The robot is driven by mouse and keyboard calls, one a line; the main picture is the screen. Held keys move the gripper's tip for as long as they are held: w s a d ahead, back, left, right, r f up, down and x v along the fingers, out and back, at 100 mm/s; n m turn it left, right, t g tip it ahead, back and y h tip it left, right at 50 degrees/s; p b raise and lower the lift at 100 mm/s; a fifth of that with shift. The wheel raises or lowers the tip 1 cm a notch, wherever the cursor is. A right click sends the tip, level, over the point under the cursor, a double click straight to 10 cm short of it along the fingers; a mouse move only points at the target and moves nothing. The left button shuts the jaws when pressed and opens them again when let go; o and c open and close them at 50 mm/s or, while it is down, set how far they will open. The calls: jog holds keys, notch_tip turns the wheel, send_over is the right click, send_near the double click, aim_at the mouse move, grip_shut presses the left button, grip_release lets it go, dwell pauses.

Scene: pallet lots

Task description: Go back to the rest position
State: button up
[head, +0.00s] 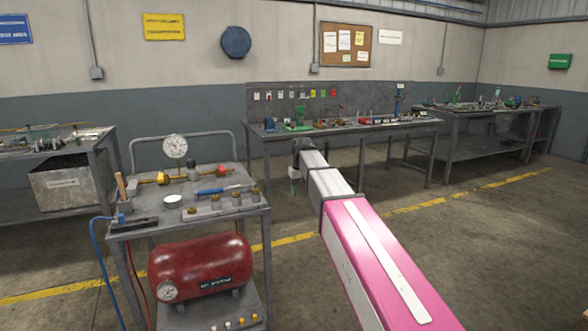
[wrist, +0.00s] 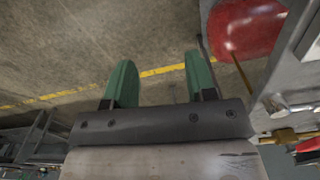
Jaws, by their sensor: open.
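My gripper (wrist: 160,88) shows in the wrist view with its two green fingers apart and nothing between them. It hangs over bare concrete floor. In the head view my pink and white arm reaches forward to the right of the cart, and my gripper (head: 295,180) is mostly hidden at its far end. The metal cart (head: 150,232) stands left of the arm. It carries a gauge (head: 175,147), a brass and red valve pipe (head: 190,175), a blue-handled tool (head: 215,190) and a block with several brass fittings (head: 215,207).
A red tank (head: 200,265) sits on the cart's lower shelf; it also shows in the wrist view (wrist: 245,25). Workbenches stand behind (head: 350,128), at right (head: 480,112) and at left (head: 75,140). Open floor (head: 480,240) lies right of my arm.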

jog(key=s+d+f+m, duration=0.1)
jog(key=s+d+f, duration=0.7)
jog(key=s+f, duration=0.4)
jog(key=s+d+f+m, duration=0.2)
jog(key=s+d+f, duration=0.6)
jog(key=s+f, duration=0.5)
jog(key=shift+s+f, duration=0.3)
jog(key=shift+f, duration=0.45)
jog(key=shift+d, duration=0.1)
